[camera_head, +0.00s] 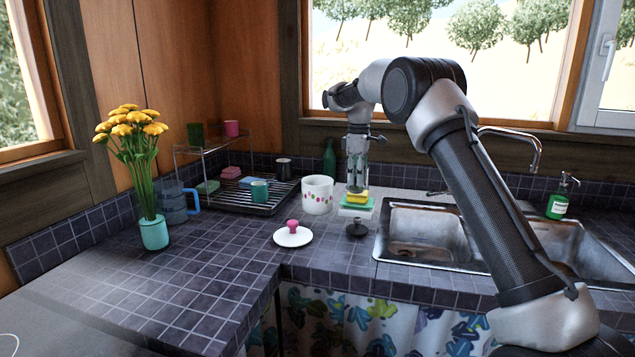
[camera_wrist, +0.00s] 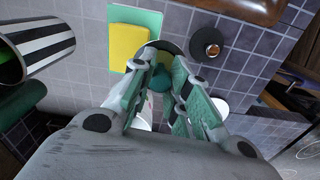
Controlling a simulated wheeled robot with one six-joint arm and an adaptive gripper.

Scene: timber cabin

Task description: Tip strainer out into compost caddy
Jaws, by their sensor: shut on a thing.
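My gripper (camera_head: 357,180) is above the counter behind the near left corner of the sink, right of a white pot with coloured dots (camera_head: 317,196), which looks like the compost caddy. The pot stands upright with its top open. In the wrist view my gripper (camera_wrist: 163,80) is shut on a small dark, round-rimmed thing (camera_wrist: 168,46), which seems to be the strainer. The fingers hide most of it, and its contents cannot be made out. A white lid with a pink knob (camera_head: 292,235) lies on the counter in front of the pot.
A yellow sponge (camera_head: 357,197) lies on a green-and-white stack below my gripper. A dark knobbed disc (camera_head: 356,229) lies in front of it. The steel sink (camera_head: 425,232) is right, the dish rack (camera_head: 248,199) and flower vase (camera_head: 154,233) left. The front left counter is clear.

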